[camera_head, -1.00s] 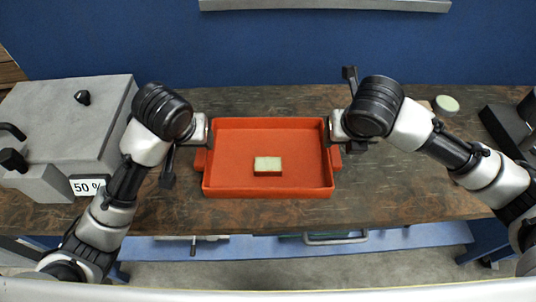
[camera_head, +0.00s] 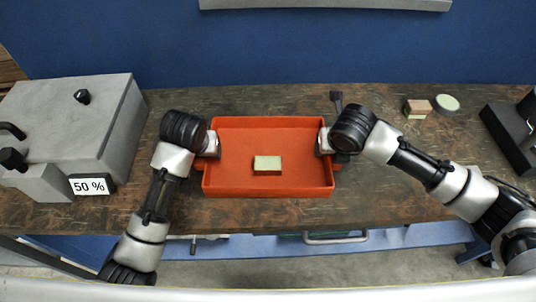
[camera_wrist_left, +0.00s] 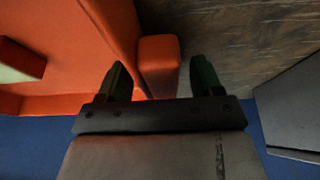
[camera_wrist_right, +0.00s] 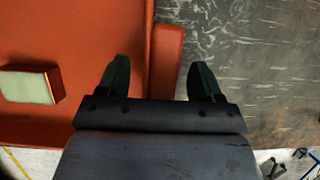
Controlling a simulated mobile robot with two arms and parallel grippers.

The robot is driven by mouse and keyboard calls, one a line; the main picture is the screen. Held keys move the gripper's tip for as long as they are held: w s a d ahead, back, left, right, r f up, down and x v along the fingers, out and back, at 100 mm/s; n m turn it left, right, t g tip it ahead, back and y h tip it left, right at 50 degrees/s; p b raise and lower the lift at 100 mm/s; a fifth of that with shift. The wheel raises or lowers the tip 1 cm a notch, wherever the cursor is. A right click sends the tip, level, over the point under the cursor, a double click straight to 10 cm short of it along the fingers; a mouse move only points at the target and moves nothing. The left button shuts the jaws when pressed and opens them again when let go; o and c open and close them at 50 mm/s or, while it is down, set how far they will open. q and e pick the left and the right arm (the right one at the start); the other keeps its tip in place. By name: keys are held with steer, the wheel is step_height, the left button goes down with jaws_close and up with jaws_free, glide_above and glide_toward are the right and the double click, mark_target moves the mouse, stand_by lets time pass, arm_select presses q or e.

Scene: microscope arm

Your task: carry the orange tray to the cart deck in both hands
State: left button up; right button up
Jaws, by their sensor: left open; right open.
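The orange tray (camera_head: 300,188) lies flat on the dark worktop, with a small block (camera_head: 267,165) with a pale green top inside it. My left gripper (camera_head: 212,145) is at the tray's left side. In the left wrist view its open fingers (camera_wrist_left: 158,82) stand either side of the tray's orange handle (camera_wrist_left: 158,60). My right gripper (camera_head: 325,142) is at the tray's right side. In the right wrist view its open fingers (camera_wrist_right: 158,80) straddle the other handle (camera_wrist_right: 166,58). I cannot tell whether any finger touches a handle. The cart deck is not identifiable.
A grey box (camera_head: 75,125) with a "50 %" label stands at the left. A small two-tone block (camera_head: 417,108) and a round pale-topped piece (camera_head: 446,103) lie at the back right. A dark device (camera_head: 515,130) stands at the right edge. The worktop in front of the tray is narrow.

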arm_select(q)
steer(key=shift+f, duration=0.15)
arm_select(e)
steer(key=shift+f, duration=0.2)
arm_select(q)
jaws_close()
arm_select(e)
jaws_close()
steer(key=shift+w+r, duration=0.1)
steer(key=shift+r, duration=0.05)
